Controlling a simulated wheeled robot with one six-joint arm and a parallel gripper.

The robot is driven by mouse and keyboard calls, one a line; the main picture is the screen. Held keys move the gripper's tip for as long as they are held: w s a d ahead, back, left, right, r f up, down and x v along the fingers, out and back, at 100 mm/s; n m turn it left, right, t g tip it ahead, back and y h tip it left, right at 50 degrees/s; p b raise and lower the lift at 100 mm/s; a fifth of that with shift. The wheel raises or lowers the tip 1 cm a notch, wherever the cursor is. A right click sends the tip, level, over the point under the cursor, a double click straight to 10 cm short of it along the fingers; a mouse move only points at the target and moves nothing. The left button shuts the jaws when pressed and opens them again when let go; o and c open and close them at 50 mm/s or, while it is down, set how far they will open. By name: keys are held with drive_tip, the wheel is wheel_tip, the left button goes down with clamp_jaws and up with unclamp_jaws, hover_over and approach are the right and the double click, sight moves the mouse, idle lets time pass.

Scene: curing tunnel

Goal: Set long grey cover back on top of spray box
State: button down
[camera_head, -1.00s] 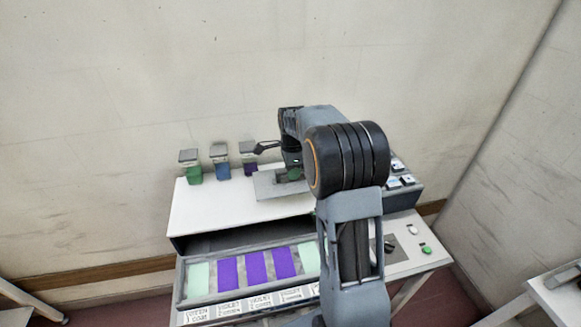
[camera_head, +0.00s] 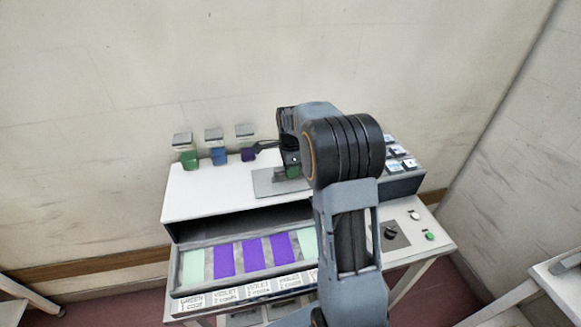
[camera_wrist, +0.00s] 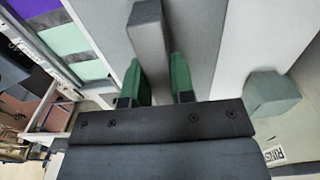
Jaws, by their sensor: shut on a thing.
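The long grey cover (camera_head: 265,183) shows in the head view as a flat grey plate over the white top of a long box (camera_head: 200,200). I cannot tell whether the plate touches that top or hangs just above it, nor for sure which part is the spray box. My gripper (camera_head: 292,173) points down with green fingertips over the plate. In the wrist view my gripper (camera_wrist: 158,82) is shut on the cover's raised grey bar (camera_wrist: 148,32), which sits between both green fingers. My arm hides the right part of the plate.
Green (camera_head: 187,157), blue (camera_head: 218,155) and violet (camera_head: 247,154) lidded jars stand along the back. A front tray (camera_head: 208,262) holds green and purple panels. A key panel (camera_head: 400,160) stands at the right, with a knob and green button (camera_head: 429,237) below. Walls close the back and right.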

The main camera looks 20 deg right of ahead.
drive_tip(key=shift+f, duration=0.25)
idle(0.6)
drive_tip(key=c, duration=0.9)
unclamp_jaws()
wheel_tip(320, 180, up, 14)
drive_tip(key=shift+f+b, duration=0.1)
drive_tip(key=shift+b, duration=0.45)
